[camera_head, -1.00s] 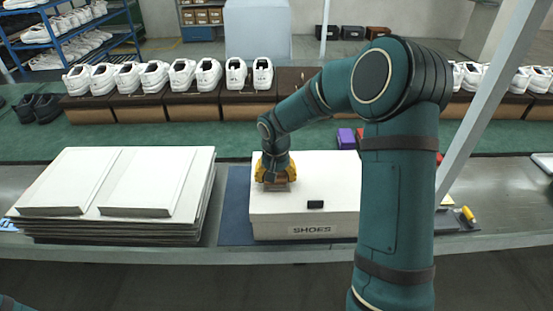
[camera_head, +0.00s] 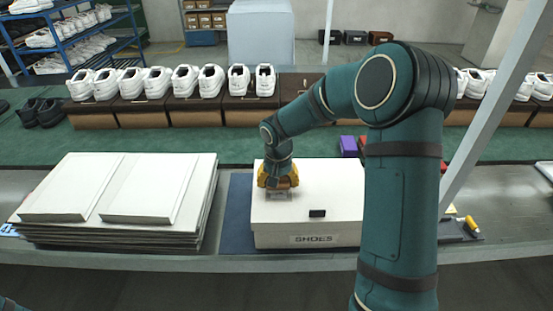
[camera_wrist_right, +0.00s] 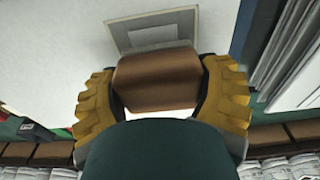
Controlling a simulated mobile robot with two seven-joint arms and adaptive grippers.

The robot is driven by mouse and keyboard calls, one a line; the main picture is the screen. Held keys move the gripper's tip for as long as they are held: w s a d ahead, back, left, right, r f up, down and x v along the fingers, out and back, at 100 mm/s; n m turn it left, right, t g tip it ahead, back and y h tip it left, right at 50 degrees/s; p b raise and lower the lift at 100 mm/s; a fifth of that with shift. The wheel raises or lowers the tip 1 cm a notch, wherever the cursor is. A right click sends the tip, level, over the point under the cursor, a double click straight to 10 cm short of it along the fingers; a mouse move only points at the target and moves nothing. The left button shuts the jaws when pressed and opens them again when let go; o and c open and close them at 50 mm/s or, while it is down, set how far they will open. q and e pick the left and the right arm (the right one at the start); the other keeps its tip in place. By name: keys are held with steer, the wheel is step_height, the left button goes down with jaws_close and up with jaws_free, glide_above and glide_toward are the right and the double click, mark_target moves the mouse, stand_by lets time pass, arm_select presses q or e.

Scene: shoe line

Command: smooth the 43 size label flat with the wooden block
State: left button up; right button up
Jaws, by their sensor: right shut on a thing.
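A white shoe box (camera_head: 335,190) marked SHOES stands on a dark blue mat (camera_head: 237,215). My right gripper (camera_head: 278,180) is over the left part of its lid. It is shut on the brown wooden block (camera_wrist_right: 158,80), with one yellow finger on each side in the wrist view. The size label (camera_wrist_right: 150,30), a pale rectangle with a grey border, lies on the lid just beyond the block, partly hidden by it. In the head view the label (camera_head: 279,194) shows faintly in front of the block; its number is not readable. My left gripper is out of view.
A stack of white flat cartons (camera_head: 125,190) stands left of the mat. A purple box (camera_head: 348,146) is behind the shoe box. White shoes on brown boxes (camera_head: 195,108) line the back.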

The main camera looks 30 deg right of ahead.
steer(key=r, duration=0.1)
steer(key=r+p, duration=0.1)
steer(key=r, duration=0.1)
steer(key=shift+s+a, duration=0.2)
steer(key=shift+s, duration=0.1)
steer(key=shift+w+d+r+p, duration=0.1)
steer(key=shift+w+r+p, duration=0.05)
steer(key=shift+r+p, duration=1.2)
steer(key=shift+r, duration=0.4)
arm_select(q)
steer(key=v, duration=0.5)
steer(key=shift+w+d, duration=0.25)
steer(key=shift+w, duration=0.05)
arm_select(e)
steer(key=shift+r, duration=0.3)
